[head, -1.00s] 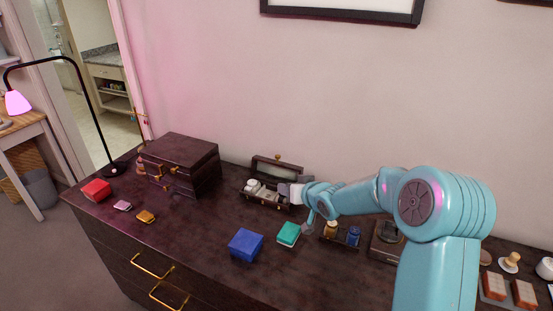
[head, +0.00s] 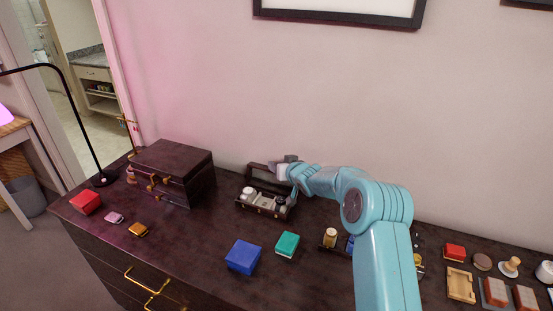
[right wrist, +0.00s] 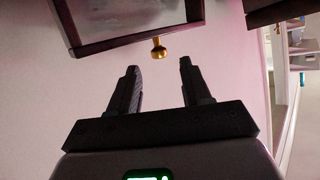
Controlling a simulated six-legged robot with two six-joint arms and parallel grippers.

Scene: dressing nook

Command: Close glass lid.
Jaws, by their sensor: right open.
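The long dark box (head: 266,211) stands on the dresser near the wall, with small pale and dark items inside. Its glass lid (head: 258,167) stands raised at the back, and my right gripper hides its right part. My right gripper (head: 281,169) is up beside the raised lid in the head view. In the right wrist view the gripper (right wrist: 160,82) is open with nothing between its fingers. The lid's dark frame and glass (right wrist: 125,18) show ahead of the fingertips, with a brass knob (right wrist: 158,48) at its edge. My left gripper is not in view.
A large dark jewelry box (head: 172,170) stands to the left. A blue box (head: 243,257) and a teal box (head: 287,244) lie in front of the glass-lid box. A small holder with a bottle (head: 330,237) is partly behind my arm. The wall is close behind.

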